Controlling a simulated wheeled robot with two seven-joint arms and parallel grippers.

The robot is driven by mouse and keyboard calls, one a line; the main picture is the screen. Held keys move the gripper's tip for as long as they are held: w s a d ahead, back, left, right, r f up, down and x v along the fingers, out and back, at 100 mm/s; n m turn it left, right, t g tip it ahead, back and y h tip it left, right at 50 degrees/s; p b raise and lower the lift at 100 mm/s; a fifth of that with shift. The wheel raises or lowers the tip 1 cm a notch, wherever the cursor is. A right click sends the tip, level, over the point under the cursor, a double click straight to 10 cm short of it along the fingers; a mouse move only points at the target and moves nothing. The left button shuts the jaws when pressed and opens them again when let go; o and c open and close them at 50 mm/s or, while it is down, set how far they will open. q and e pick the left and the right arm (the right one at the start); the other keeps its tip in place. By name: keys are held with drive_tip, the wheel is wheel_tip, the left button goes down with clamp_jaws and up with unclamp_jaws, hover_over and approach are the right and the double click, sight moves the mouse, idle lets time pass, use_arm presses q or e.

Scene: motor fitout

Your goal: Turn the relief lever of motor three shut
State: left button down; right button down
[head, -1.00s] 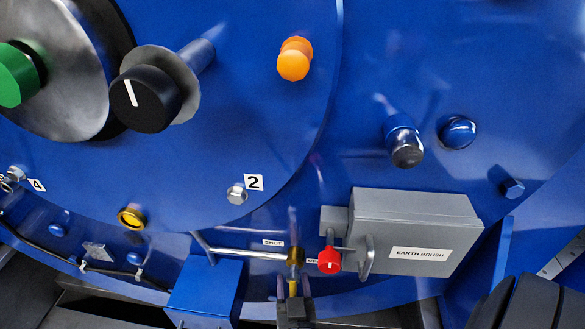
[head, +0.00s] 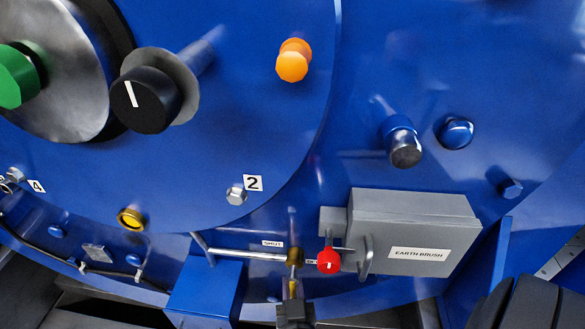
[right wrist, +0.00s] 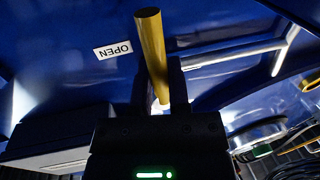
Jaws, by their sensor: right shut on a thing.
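My right gripper (head: 292,295) reaches up from below and is shut on the yellow handle. The right wrist view shows the handle (right wrist: 151,52) rising from between the jaws, beside the OPEN label (right wrist: 113,50). The SHUT label (head: 273,243) is left of the valve in the head view. The number of this motor cannot be read here. My left gripper is not in view.
A red knob (head: 329,261) and the grey earth brush box (head: 415,225) stand close to the right of the valve. A blue block (head: 205,290) is to the left, below the silver pipe (head: 245,254). A yellow ring fitting (head: 131,219) is farther left.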

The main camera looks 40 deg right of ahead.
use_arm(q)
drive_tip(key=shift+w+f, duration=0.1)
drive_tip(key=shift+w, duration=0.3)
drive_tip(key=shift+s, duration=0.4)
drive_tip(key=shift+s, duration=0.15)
use_arm(e)
drive_tip(key=shift+m, duration=0.3)
drive_tip(key=shift+w+a+m+b, duration=0.2)
drive_tip(key=shift+a+m+b, duration=0.1)
drive_tip(key=shift+m, duration=0.6)
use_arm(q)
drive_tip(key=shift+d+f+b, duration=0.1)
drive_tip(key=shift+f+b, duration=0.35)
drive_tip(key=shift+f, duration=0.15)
use_arm(e)
drive_tip(key=m, duration=0.1)
drive_tip(key=m+h, duration=0.1)
drive_tip(key=m, duration=0.2)
drive_tip(key=shift+w+a+r+m+t, duration=0.2)
drive_tip(key=shift+w+a+m+t, duration=0.1)
drive_tip(key=shift+w, duration=0.1)
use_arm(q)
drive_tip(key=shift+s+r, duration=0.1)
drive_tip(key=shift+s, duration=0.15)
